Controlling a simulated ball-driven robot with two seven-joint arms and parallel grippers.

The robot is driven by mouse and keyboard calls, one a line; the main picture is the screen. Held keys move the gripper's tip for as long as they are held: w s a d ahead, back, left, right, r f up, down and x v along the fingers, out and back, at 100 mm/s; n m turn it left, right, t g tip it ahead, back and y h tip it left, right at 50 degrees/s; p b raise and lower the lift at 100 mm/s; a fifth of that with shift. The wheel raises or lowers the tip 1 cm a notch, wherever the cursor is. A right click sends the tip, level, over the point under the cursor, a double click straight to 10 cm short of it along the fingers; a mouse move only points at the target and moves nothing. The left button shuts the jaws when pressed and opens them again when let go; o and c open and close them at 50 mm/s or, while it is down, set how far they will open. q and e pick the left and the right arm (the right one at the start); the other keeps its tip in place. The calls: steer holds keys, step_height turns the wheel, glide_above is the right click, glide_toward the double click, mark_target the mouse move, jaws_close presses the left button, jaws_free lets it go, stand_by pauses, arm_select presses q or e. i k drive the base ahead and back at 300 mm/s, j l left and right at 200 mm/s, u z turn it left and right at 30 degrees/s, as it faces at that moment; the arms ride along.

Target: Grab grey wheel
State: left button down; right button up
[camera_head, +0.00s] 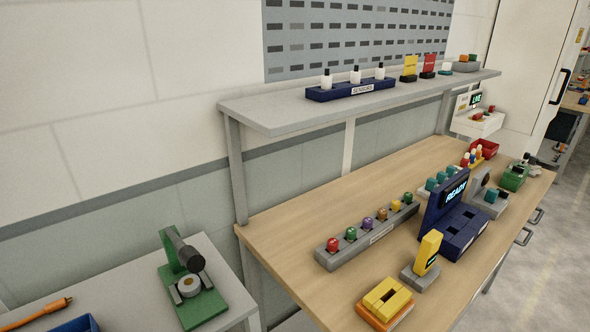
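A round grey wheel-like part (190,286) with a pale centre sits low on a green stand (206,306) on the side bench at the lower left. A dark cylinder (184,252) on the stand's upright hangs above it. Another round grey disc (480,182) stands upright on a small grey unit on the wooden workbench, partly hidden by the dark blue READY station (447,206). I cannot tell for sure which one is the grey wheel. Neither of my grippers shows in this view.
The wooden workbench (285,227) holds a grey rack of coloured knobs (366,237), a yellow-and-orange block (384,303) and a yellow upright device (427,252). A shelf (262,116) overhangs its back. An orange-tipped tool (37,313) and a blue bin (76,324) lie left of the green stand.

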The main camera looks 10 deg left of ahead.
mark_target(189, 285)
steer(key=l+u, duration=0.15)
steer(key=l, duration=0.3)
steer(key=l+u, duration=0.15)
steer(key=l, duration=0.35)
steer(key=k+l+u, duration=0.1)
steer(key=l, duration=0.35)
steer(key=k+l+u, duration=0.15)
steer(key=l, duration=0.3)
steer(key=k+l+u, duration=0.15)
steer(key=l, duration=0.3)
steer(key=i, duration=0.05)
